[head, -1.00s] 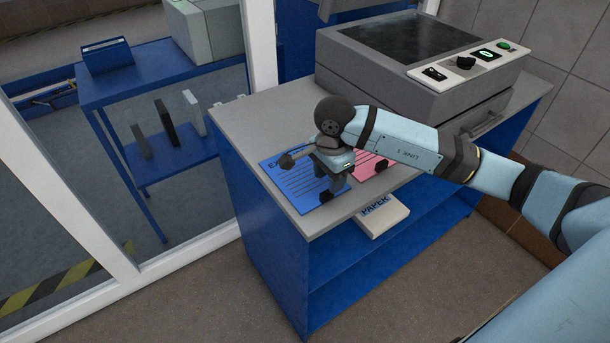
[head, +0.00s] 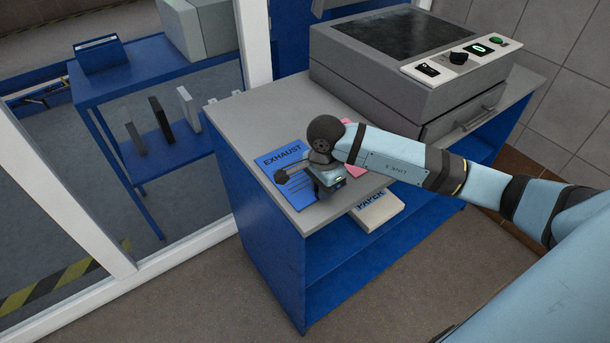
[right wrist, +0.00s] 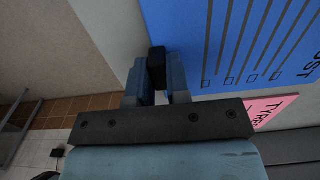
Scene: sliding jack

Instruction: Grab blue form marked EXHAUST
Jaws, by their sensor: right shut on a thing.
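The blue form (head: 270,162) marked EXHAUST lies on the grey top of the blue cabinet, near its front left corner. My right gripper (head: 324,194) is over the form's right front part and hides some of it. In the right wrist view the blue form (right wrist: 225,40) shows dark ruled lines and small boxes. There my right gripper (right wrist: 157,62) has its fingers together, shut on the form's edge. My left gripper is out of view.
A pink form (head: 355,170) lies right beside the blue one, partly behind my arm; it also shows in the right wrist view (right wrist: 270,108). A grey machine (head: 350,80) fills the back of the cabinet top. A PAPER pack (head: 380,212) sits on the shelf below.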

